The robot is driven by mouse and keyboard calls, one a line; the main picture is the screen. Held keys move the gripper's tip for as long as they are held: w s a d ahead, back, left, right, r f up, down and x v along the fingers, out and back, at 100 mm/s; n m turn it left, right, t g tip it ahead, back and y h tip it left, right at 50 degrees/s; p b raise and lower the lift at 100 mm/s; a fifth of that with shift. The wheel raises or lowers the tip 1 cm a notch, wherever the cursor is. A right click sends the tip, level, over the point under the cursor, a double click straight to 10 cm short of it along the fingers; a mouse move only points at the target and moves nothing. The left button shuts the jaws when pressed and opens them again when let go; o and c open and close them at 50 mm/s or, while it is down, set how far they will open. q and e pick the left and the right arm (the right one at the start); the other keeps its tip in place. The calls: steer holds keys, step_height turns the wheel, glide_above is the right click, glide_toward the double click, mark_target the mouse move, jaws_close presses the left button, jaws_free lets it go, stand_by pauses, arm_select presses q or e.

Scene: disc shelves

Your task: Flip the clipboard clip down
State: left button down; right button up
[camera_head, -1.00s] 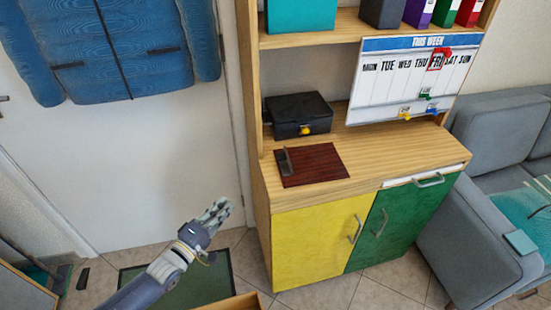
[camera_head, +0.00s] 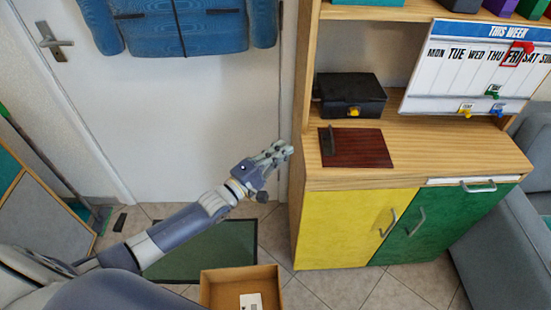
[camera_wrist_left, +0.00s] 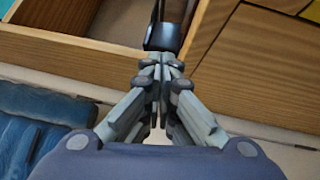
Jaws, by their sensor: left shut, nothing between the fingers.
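The dark red-brown clipboard (camera_head: 365,148) lies flat on the wooden cabinet top, near its left front. Its dark clip (camera_head: 328,142) stands raised at the board's left end. My left gripper (camera_head: 286,150) is shut and empty, in the air just left of the cabinet and apart from the clipboard. In the left wrist view its closed fingers (camera_wrist_left: 160,65) point toward the wooden furniture. A black piece (camera_wrist_left: 163,35) shows just beyond the fingertips there; I cannot tell whether it is the clip. My right gripper is out of view.
A black box with a yellow latch (camera_head: 348,95) stands behind the clipboard. A week calendar board (camera_head: 450,85) leans at the back right. The cabinet's upright side panel (camera_head: 306,80) rises near my gripper. An open cardboard box (camera_head: 212,290) is on the floor below.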

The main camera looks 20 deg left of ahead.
mark_target(306, 148)
arm_select(q)
steer(key=w+d, duration=0.1)
steer(key=w, duration=0.1)
steer(key=w+d+b, duration=0.1)
steer(key=d, duration=0.1)
steer(key=w+d+r, duration=0.1)
steer(key=w, duration=0.1)
steer(key=shift+w+d, duration=0.3)
steer(key=shift+d, duration=0.1)
steer(key=shift+w+d+r, duration=0.1)
steer(key=shift+w+d, duration=0.05)
steer(key=shift+d, duration=0.35)
